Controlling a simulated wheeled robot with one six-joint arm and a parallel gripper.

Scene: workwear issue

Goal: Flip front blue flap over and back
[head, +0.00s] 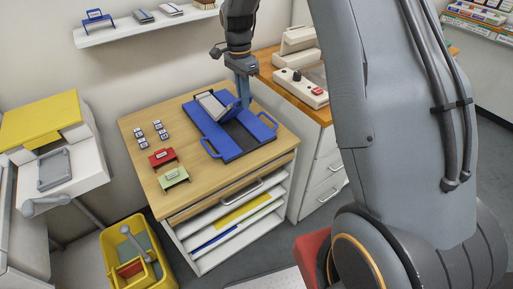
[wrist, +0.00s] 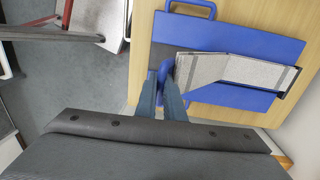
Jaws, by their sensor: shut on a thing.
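A blue board (head: 209,127) with loop handles lies on the wooden cabinet top; it also shows in the wrist view (wrist: 225,37). A blue flap (head: 229,103) stands tilted up near its back right side, beside a light grey panel (head: 211,104) that also shows in the wrist view (wrist: 245,72). A dark recess lies bare in front of the flap. My gripper (head: 243,97) points down at the raised flap's edge. In the wrist view my gripper (wrist: 167,85) is shut on a blue rounded part, seemingly the flap's handle. The exact grip is partly hidden.
Small tags (head: 150,133), a red holder (head: 162,157) and a green holder (head: 173,177) stand left of the board on the cabinet top (head: 215,180). A wooden-topped drawer unit with a beige device (head: 300,88) stands at the right. A yellow bin (head: 115,245) is on the floor.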

